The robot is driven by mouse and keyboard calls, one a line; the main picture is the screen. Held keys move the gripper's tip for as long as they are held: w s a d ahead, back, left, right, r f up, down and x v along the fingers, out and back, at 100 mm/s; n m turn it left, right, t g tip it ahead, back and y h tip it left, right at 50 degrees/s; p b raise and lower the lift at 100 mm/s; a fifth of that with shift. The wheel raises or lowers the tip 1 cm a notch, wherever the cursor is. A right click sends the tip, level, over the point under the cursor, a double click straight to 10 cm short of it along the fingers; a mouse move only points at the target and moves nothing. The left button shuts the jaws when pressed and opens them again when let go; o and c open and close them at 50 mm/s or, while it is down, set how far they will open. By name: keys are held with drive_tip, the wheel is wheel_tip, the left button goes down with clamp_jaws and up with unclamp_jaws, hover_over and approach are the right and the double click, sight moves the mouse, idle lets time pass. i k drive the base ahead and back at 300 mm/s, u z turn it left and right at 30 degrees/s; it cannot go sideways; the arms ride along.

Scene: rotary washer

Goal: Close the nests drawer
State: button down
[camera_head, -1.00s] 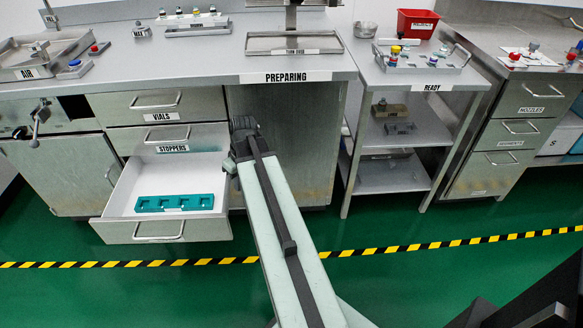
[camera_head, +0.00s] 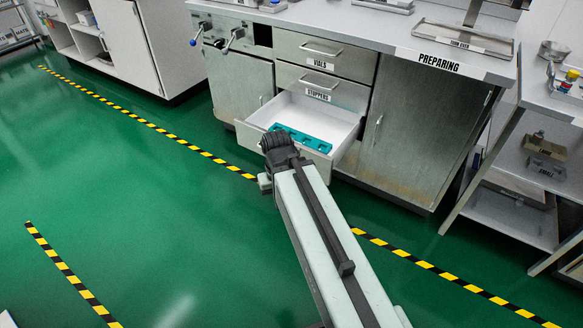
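The open drawer (camera_head: 345,131) is the lowest of three in the metal cabinet, below the drawers labelled VIALS (camera_head: 318,59) and STOPPERS (camera_head: 318,95). It is pulled well out, and its own label does not show. A teal nest block (camera_head: 318,143) with square pockets lies inside it. My arm reaches up from the bottom of the picture. My gripper (camera_head: 278,145) is at its dark end, in front of the drawer's front panel and overlapping it in the picture. I cannot tell whether it touches the panel. Its fingers are not clear, and the drawer handle is partly hidden.
The PREPARING counter (camera_head: 390,35) stands above the drawers. A shelf unit (camera_head: 510,205) is at the right and a white cabinet (camera_head: 150,50) at the upper left. Green floor (camera_head: 130,190) with yellow-black tape is clear at the left.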

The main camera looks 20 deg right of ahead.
sight(340, 128)
drive_tip(key=u, duration=0.2)
drive_tip(key=k, duration=0.85)
drive_tip(key=u, duration=0.45)
drive_tip(key=i, duration=1.6)
drive_tip(key=u, duration=0.6)
